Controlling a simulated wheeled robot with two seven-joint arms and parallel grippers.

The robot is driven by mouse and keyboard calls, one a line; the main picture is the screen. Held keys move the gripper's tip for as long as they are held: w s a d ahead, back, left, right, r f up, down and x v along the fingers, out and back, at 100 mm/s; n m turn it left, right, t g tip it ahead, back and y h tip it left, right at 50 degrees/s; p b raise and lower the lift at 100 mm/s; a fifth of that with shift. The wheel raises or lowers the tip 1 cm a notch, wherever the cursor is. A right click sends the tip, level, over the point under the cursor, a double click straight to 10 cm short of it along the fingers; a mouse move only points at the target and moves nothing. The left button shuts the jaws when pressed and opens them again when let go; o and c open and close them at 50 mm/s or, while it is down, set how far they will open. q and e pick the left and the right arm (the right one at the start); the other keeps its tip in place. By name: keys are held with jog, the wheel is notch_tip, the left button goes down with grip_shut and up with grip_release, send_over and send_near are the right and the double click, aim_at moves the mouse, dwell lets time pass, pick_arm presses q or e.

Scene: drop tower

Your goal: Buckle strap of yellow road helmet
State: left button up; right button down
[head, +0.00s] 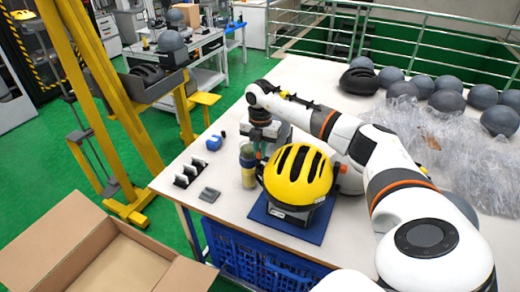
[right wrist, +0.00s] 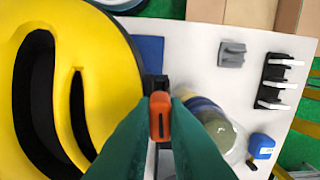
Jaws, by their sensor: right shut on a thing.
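The yellow road helmet (head: 298,174), with black vents, sits on a dark stand over a blue mat (head: 303,232) near the table's front edge. It fills the left of the right wrist view (right wrist: 100,30). My right gripper (head: 258,152) reaches down just left of the helmet. In the right wrist view its green fingers (right wrist: 160,128) are shut on an orange buckle piece (right wrist: 160,112) with a black part (right wrist: 155,84) at its far end, beside the helmet's edge. I cannot tell whether these two parts are joined. The strap is mostly hidden. My left gripper is not in view.
A clear bottle (head: 247,168) stands close beside the right gripper. A small blue object (head: 214,143), a grey block (head: 209,194) and a black rack (head: 187,175) lie left of it. Grey domes and clear plastic wrap (head: 440,150) cover the right. An open carton (head: 92,245) is below left.

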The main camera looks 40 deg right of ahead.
aim_at(259, 159)
jog(key=shift+f, duration=0.55)
dwell(0.4)
jog(key=shift+a+f+b, duration=0.1)
jog(key=shift+f+b, duration=0.7)
jog(key=shift+f, duration=0.3)
jog(key=shift+f, duration=0.2)
jog(key=c, duration=1.4)
grip_release()
notch_tip(259, 159, up, 11)
jog(key=b, duration=0.2)
jog(key=shift+w+a+f+b, duration=0.1)
jog(key=shift+f+b, duration=0.05)
jog(key=shift+b, duration=0.25)
jog(key=shift+r, duration=0.7)
